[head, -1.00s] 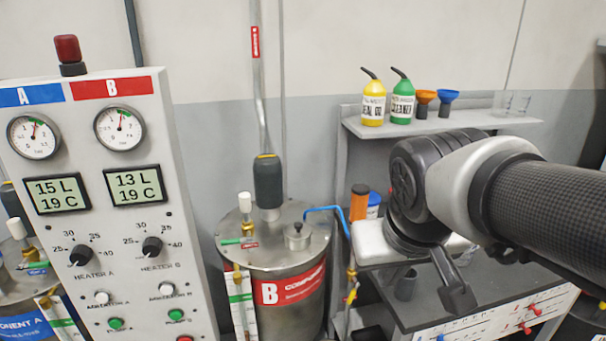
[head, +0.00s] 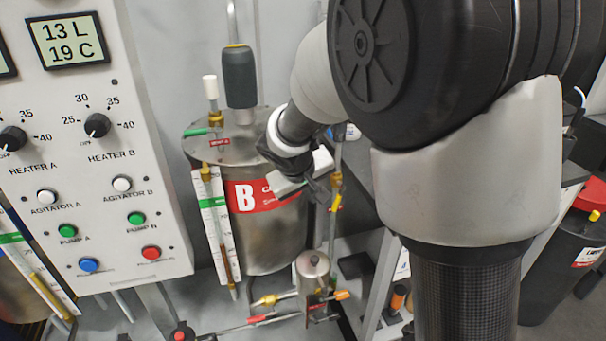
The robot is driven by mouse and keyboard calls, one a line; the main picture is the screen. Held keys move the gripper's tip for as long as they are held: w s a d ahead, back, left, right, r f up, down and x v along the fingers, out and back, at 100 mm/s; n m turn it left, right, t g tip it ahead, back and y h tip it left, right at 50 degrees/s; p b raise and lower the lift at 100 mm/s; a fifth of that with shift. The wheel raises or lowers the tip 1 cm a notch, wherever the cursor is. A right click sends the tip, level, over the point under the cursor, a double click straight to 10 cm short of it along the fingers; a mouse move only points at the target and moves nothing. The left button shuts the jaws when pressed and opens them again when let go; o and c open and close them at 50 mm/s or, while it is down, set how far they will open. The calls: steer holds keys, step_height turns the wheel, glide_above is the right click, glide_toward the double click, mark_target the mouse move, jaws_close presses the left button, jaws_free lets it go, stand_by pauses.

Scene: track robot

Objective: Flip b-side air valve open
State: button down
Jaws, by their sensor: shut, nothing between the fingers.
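The B tank (head: 270,235) is a metal drum with a red "B" label, left of centre in the head view. A small valve with a yellow handle (head: 337,201) sits on a thin vertical pipe just right of the tank. It looks like the b-side air valve; the handle slants, and its exact setting is hard to tell. My gripper (head: 322,192) is in front of the tank's right side, immediately left of the yellow handle. Its dark fingers are shut with nothing held. I cannot tell whether they touch the valve. My arm hides the blue air line above it.
Lower valves with yellow and orange parts (head: 270,300) and a small metal canister (head: 313,272) are below the tank. A grey bench (head: 362,195) is at right, partly hidden by my arm.

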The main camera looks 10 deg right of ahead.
mark_target(338, 199)
steer(key=w+d+f, duration=0.3)
steer(key=d+f, duration=0.2)
steer(key=shift+w+b, duration=0.4)
